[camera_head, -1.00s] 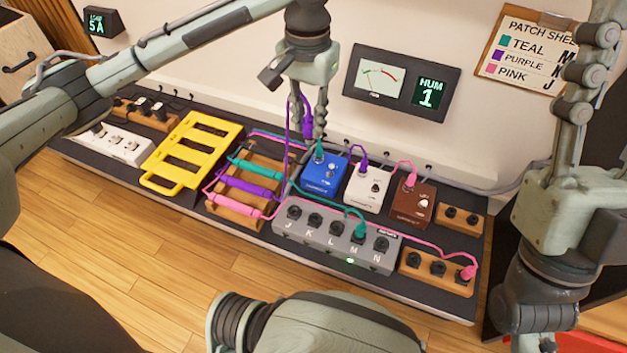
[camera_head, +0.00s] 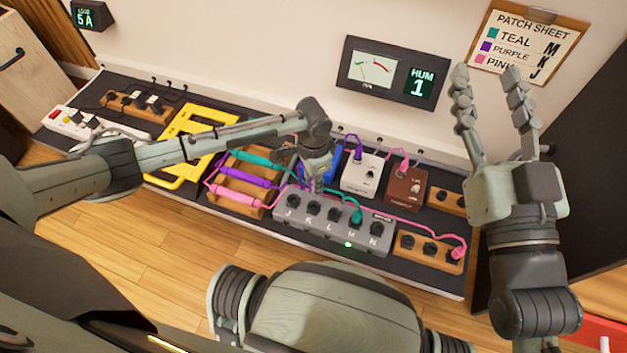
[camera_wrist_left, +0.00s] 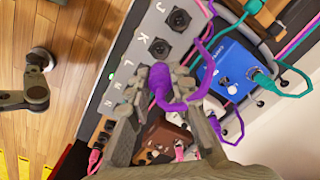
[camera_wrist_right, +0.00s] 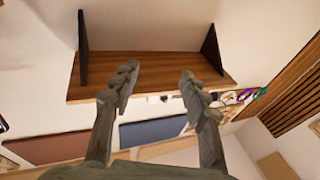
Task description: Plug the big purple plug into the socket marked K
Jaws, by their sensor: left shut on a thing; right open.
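My left gripper (camera_head: 317,187) is shut on the big purple plug (camera_wrist_left: 160,82), just above the grey socket box (camera_head: 283,213). In the left wrist view the plug is between the fingertips, with its purple cable looping to the right. The socket marked K (camera_wrist_left: 160,47) shows bare and black beside the plug, and also in the head view (camera_head: 312,207). The plug's tip is hidden, so I cannot tell whether it touches the box. My right gripper (camera_head: 486,74) is open and empty, raised at the right, away from the board.
A teal plug (camera_head: 356,215) stands in socket M. Socket J (camera_wrist_left: 179,19) is empty. Blue (camera_wrist_left: 225,72), white (camera_head: 361,176) and brown (camera_head: 405,187) pedals stand close behind the box. A wooden cable rack (camera_head: 233,203) is to its left. Teal and pink cables cross nearby.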

